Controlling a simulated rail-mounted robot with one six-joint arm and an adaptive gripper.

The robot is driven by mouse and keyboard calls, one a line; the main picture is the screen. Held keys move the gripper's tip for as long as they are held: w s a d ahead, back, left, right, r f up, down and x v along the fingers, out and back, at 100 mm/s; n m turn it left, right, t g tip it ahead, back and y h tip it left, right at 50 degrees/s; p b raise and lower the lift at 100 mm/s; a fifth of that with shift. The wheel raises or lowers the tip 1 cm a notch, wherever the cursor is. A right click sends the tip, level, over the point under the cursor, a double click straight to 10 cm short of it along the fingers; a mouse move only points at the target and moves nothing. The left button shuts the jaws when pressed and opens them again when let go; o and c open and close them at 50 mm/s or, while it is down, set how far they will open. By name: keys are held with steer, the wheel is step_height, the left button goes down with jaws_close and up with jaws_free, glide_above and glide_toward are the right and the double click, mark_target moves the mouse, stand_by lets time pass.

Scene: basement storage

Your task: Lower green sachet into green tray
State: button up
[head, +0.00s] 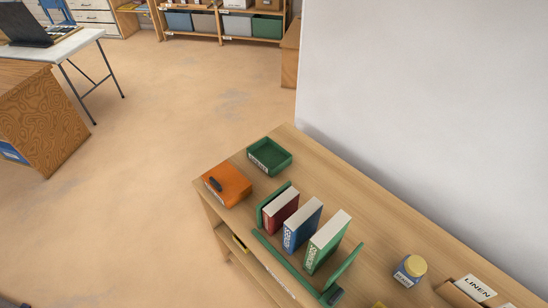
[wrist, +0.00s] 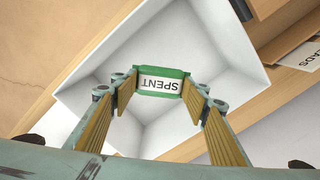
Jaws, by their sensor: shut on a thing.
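In the wrist view my gripper (wrist: 161,82) is shut on a green sachet (wrist: 163,71) with a white label reading "SPENT", upside down in the picture. The sachet sits between the two yellow-padded fingers. Behind it is the inside of a white open container (wrist: 95,100); how far the sachet is above its floor I cannot tell. In the head view a green tray (head: 281,167) with a white label stands on the wooden shelf unit's far left end. It looks empty. My gripper and the sachet are not in the head view.
An orange case (head: 228,184) lies beside the green tray. A green rack (head: 290,262) with three books stands nearer. A white wall (head: 420,110) runs behind the unit (head: 340,187).

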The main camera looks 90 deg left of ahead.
stand_by(0.6)
steer(key=shift+w+r, duration=0.3)
steer(key=shift+r, duration=0.2)
step_height(320, 180, up, 10)
steer(key=w+m+b, duration=0.3)
steer(key=shift+f, duration=0.15)
